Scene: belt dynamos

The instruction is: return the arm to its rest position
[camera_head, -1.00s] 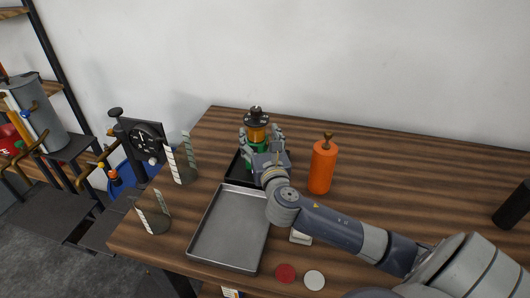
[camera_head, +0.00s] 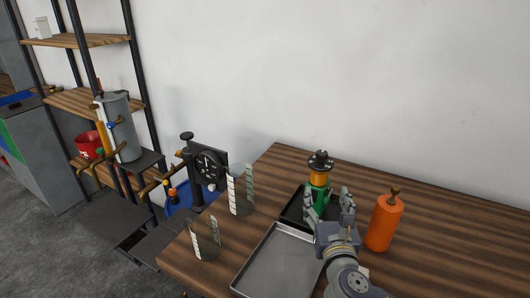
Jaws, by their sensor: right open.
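My right gripper (camera_head: 329,203) is open, above the table at the black tray. Its two fingers are spread. A dynamo-like thing (camera_head: 319,178) with a black top, an orange middle and a green lower part stands upright just beyond the gripper. Its green lower part shows partly between the fingers, and its base is hidden. I cannot tell whether a finger touches it. My right arm (camera_head: 349,279) runs from the gripper down to the bottom edge. My left gripper is not in view.
The black tray (camera_head: 291,209) lies under the gripper, and an empty grey metal tray (camera_head: 278,265) lies nearer. An orange bottle (camera_head: 384,222) stands close to the right. Two clear beakers (camera_head: 240,195) (camera_head: 205,238) stand at the table's left edge. The table's right side (camera_head: 470,245) is clear.

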